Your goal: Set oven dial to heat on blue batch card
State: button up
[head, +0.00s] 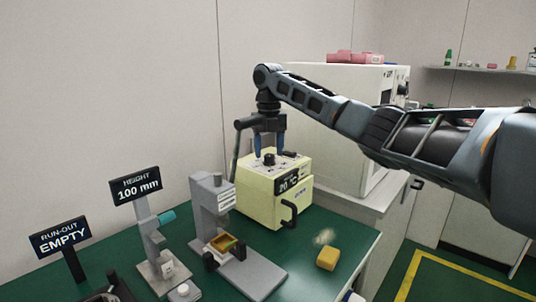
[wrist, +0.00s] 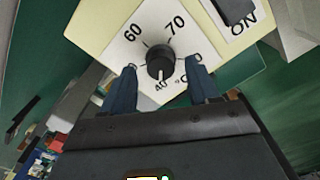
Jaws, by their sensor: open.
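The pale yellow oven (head: 262,188) stands on the green bench, with a dark handle on its front and a display reading 20 °C. Its black dial (wrist: 160,60) sits on a white scale plate in the wrist view; 60, 70, 40 and °C are readable, other marks are partly hidden by my fingers. A pale line on the dial points toward 40. My gripper (head: 269,150) is above the oven top, pointing down; in the wrist view my open gripper (wrist: 162,70) has one blue finger on each side of the dial. I cannot make out a blue batch card.
A grey stand (head: 211,205) is left of the oven; the 100 mm height sign (head: 136,187) and EMPTY run-out sign (head: 60,240) are farther left. A yellow block (head: 328,258) lies in front. A large white cabinet (head: 335,125) stands behind right. An ON label (wrist: 243,20) is near the dial.

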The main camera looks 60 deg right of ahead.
jog(key=shift+f, duration=1)
jog(key=c, duration=1)
